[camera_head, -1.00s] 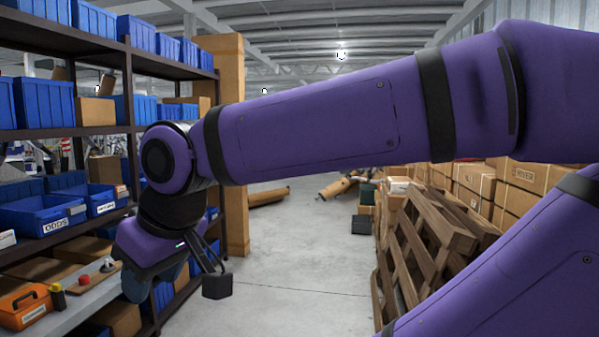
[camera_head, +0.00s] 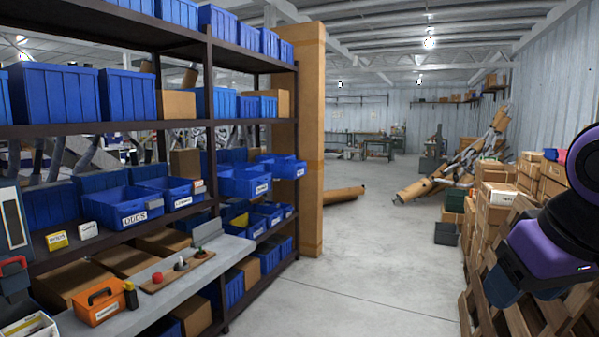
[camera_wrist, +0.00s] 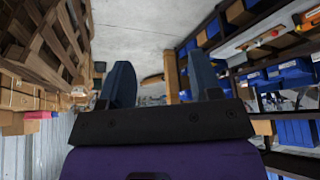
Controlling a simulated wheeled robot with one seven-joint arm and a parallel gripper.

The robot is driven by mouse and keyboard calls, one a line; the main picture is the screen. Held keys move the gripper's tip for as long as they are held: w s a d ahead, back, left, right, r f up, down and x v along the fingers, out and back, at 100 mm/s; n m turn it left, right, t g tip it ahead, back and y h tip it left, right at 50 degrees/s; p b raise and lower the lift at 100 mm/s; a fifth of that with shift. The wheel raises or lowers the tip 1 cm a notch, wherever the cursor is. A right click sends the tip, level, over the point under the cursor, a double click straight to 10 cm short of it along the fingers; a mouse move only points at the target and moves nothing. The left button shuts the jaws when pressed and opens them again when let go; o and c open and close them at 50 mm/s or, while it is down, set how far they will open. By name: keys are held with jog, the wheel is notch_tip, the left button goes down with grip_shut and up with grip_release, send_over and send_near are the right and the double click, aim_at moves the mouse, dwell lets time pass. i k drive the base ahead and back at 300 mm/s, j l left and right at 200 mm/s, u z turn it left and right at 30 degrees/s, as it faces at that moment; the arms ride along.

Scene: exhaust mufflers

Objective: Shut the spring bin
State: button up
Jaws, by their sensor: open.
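Blue bins stand on a dark shelf rack at the left of the head view. One blue bin (camera_head: 244,182) juts out past its neighbours at the rack's far end, with a small white label too small to read. I cannot tell if it is the spring bin. A nearer open bin (camera_head: 122,208) is labelled "ODDS". My gripper (camera_head: 503,283) is at the far right of the head view, well apart from the rack. The wrist view shows my gripper (camera_wrist: 163,85) with its two blue fingers apart and nothing between them.
A grey ledge (camera_head: 185,285) on the rack holds an orange toolbox (camera_head: 100,300) and a board with knobs (camera_head: 177,270). Wooden pallets (camera_head: 480,310) and stacked cartons (camera_head: 492,215) line the right side. The concrete aisle (camera_head: 370,260) between is clear.

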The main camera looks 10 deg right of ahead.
aim_at(286, 170)
jog(key=i, duration=2.55)
jog(key=i+l, duration=0.1)
jog(key=i, duration=0.7)
jog(key=i+u, duration=0.15)
jog(key=i, duration=0.7)
